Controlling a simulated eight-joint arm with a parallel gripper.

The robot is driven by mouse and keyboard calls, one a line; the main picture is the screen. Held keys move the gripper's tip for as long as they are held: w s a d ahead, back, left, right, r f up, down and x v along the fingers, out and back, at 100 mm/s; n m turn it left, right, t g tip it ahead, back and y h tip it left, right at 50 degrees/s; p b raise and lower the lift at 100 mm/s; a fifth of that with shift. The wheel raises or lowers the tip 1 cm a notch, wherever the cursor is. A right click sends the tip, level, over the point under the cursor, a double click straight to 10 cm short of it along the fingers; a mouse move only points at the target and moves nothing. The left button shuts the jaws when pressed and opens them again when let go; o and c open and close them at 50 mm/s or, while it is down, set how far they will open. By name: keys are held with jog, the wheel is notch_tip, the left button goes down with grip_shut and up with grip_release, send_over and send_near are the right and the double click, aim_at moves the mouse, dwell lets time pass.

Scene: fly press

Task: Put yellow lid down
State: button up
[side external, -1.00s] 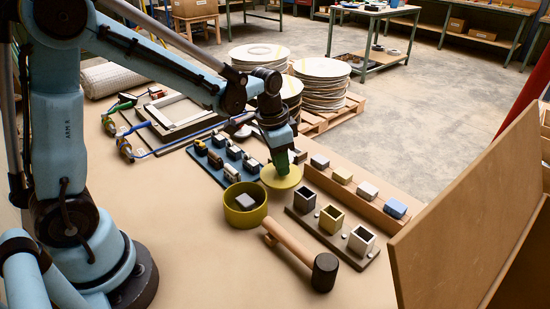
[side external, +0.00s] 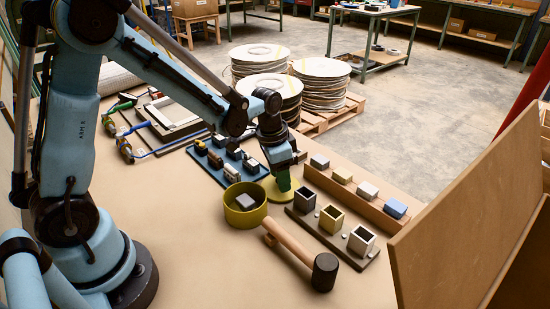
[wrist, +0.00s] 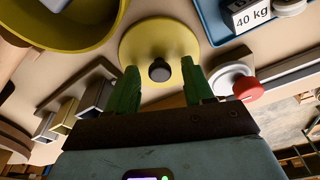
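The yellow lid (side external: 270,190) is a round disc beside the yellow pot, at its right in the side view, and appears to lie flat on the table. The wrist view shows the lid (wrist: 140,45) with its dark knob (wrist: 160,70). My gripper (side external: 283,184) is low over the lid. In the wrist view, my gripper's green fingers (wrist: 160,76) are spread on either side of the knob, with a gap on both sides. The yellow pot (side external: 240,217) is uncovered and holds a grey block (side external: 246,202). My gripper hides part of the lid in the side view.
A blue tray (side external: 211,172) with several small weights is left of the lid. A rack of open boxes (side external: 319,237) and a wooden rail with blocks (side external: 352,202) are at its right. A mallet (side external: 325,270) lies in front.

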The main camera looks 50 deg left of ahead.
aim_at(272, 188)
notch_tip(272, 188, up, 12)
jog(key=s, duration=0.2)
jog(key=s+n+t, duration=0.4)
jog(key=s+t, duration=0.1)
jog(key=s, duration=0.4)
jog(key=shift+s+n+t+y, duration=0.2)
jog(key=shift+n+t+y, duration=0.1)
dwell(0.4)
